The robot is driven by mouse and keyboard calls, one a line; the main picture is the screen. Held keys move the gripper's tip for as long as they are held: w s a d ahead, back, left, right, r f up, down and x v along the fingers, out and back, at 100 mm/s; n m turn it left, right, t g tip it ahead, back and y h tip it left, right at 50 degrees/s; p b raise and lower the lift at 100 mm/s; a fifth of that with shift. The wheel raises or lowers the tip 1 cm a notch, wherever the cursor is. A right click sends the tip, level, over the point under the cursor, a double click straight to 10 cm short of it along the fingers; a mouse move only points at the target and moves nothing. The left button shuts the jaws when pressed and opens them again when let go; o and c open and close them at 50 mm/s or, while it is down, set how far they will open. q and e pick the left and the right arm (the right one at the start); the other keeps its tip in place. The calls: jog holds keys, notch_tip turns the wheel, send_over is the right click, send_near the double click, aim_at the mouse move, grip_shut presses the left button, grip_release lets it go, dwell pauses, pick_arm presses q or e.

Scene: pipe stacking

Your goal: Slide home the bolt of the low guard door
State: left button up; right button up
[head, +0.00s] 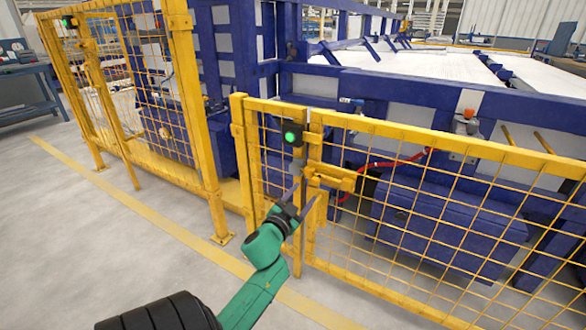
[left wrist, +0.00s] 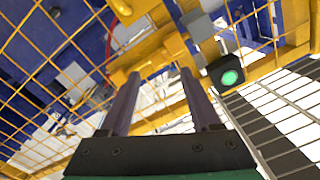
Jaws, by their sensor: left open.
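The low guard door is a yellow mesh panel (head: 440,170) with a yellow frame, in the middle and right of the head view. A yellow bolt assembly (head: 332,178) sits near its upper left, beside the post. It also appears as yellow metal (left wrist: 150,62) beyond the fingertips in the left wrist view. My left gripper (head: 305,196) is open just below and left of the bolt. Its two dark fingers (left wrist: 160,76) are apart with nothing clearly held between them. I cannot tell whether a fingertip touches the bolt. My right gripper is out of view.
A black switch box with a lit green lamp (head: 293,134) is on the post close to my fingers; its lamp also shows in the left wrist view (left wrist: 229,78). Taller yellow fencing (head: 195,110) stands left. Blue machinery (head: 450,220) is behind the mesh. The floor (head: 110,240) at left is clear.

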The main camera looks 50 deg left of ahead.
pick_arm(q)
jog(key=v, duration=0.6)
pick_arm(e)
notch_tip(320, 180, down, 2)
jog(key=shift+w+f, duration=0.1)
pick_arm(q)
jog(key=shift+s, duration=0.1)
